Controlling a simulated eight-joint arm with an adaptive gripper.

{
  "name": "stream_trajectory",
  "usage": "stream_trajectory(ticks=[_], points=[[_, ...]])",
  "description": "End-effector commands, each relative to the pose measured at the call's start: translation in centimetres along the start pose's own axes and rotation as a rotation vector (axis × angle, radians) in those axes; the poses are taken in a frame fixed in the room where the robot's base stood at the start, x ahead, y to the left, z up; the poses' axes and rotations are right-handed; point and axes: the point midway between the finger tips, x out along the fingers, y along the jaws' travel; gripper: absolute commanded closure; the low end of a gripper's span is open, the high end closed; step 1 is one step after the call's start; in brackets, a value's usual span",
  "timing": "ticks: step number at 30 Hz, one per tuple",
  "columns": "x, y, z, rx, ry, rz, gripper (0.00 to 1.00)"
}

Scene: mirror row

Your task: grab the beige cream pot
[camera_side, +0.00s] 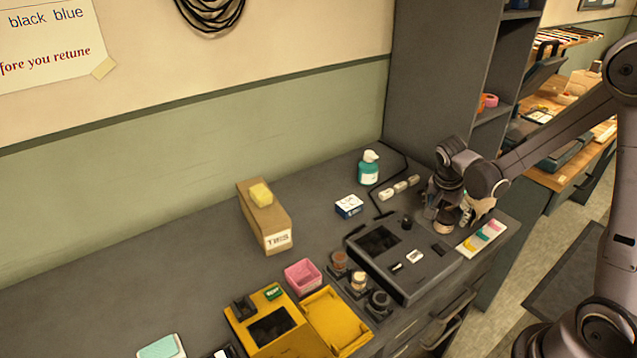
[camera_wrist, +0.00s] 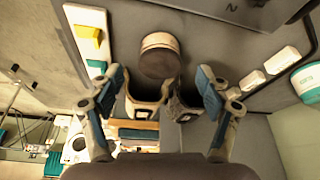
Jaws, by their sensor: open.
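A small round pot with a beige-brown body and a paler band (camera_wrist: 160,56) shows in the wrist view, just ahead of my gripper (camera_wrist: 160,88) and roughly centred between its fingers. The fingers are spread apart and do not touch it. In the side view the pot (camera_side: 443,228) stands on the grey worktop at the right, directly below my gripper (camera_side: 452,214), whose fingers partly hide it. My gripper is open and empty.
A dark case (camera_side: 405,262) lies close to the pot's left, and a white strip with coloured pads (camera_side: 481,238) to its right. Several small pots (camera_side: 358,282) stand by a yellow case (camera_side: 336,318). A teal bottle (camera_side: 368,170) and white blocks (camera_side: 400,187) are behind.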

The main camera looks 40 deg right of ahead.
Motion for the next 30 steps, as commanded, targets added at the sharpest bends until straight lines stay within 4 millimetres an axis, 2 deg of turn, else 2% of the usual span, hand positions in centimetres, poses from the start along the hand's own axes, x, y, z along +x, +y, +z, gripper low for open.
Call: stream_trajectory(ticks=[6, 17, 18, 21, 24, 30], points=[[2.5, 0.0, -0.1, 0.001, 0.000, -0.001, 0.23], [3.1, 0.1, -0.1, -0.001, 0.000, -0.001, 0.23], [3.1, 0.0, -0.1, -0.001, 0.000, -0.001, 0.29], [3.1, 0.0, -0.1, -0.001, 0.000, -0.001, 0.58], [3.1, 0.0, -0.1, -0.001, 0.000, -0.001, 0.81], [3.1, 0.0, -0.1, -0.001, 0.000, -0.001, 0.82]])
